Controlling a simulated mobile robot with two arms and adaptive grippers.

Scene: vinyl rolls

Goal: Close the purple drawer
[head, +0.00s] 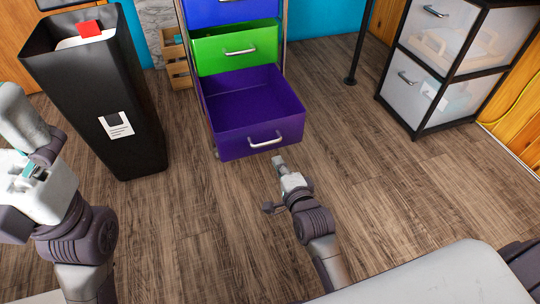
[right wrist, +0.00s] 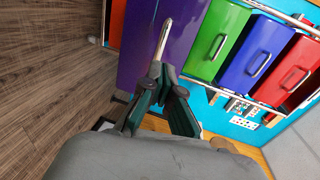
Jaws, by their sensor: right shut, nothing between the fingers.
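The purple drawer (head: 238,140) is pulled well out at the bottom of a drawer unit in the head view, and its inside looks empty. Its silver handle (head: 265,142) is on the front face. My right gripper (head: 279,162) is shut and empty, just in front of and below the handle. In the right wrist view the purple front (right wrist: 183,35) lies ahead of the shut fingertips (right wrist: 162,72), with the handle (right wrist: 162,40) close to them. Whether they touch is unclear. My left arm is at the left edge, its gripper (head: 42,171) unclear.
The green drawer (head: 238,50) and the blue drawer (head: 235,10) are above; a red drawer (right wrist: 297,68) shows in the right wrist view. A black bin (head: 105,110) stands left, a wooden crate (head: 180,74) behind it. A drawer cart (head: 425,75) stands right. Floor between is clear.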

